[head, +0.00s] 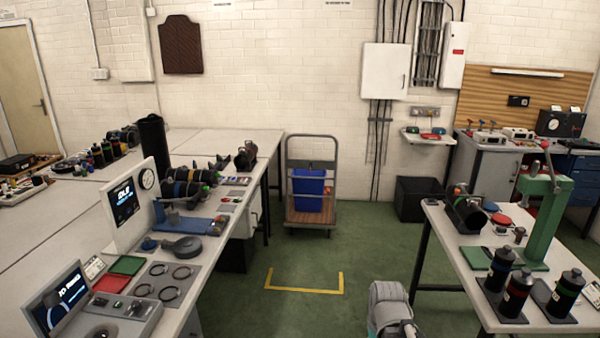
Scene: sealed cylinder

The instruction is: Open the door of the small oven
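A small dark box with a round white dial on its front (560,122) stands on the bench at the far right, against the wooden back panel. It looks like the small oven, but it is too small in the picture to be sure. Its front looks shut, and I cannot make out a handle. Part of my arm shows at the bottom edge, right of centre, far from this box. My gripper's fingers cannot be seen.
A long bench (225,140) with instruments runs along the left. A table (445,235) with a green press (545,215) and black bottles stands at the right, between me and the far-right bench. A trolley (312,185) stands at the back wall. The green floor between is clear.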

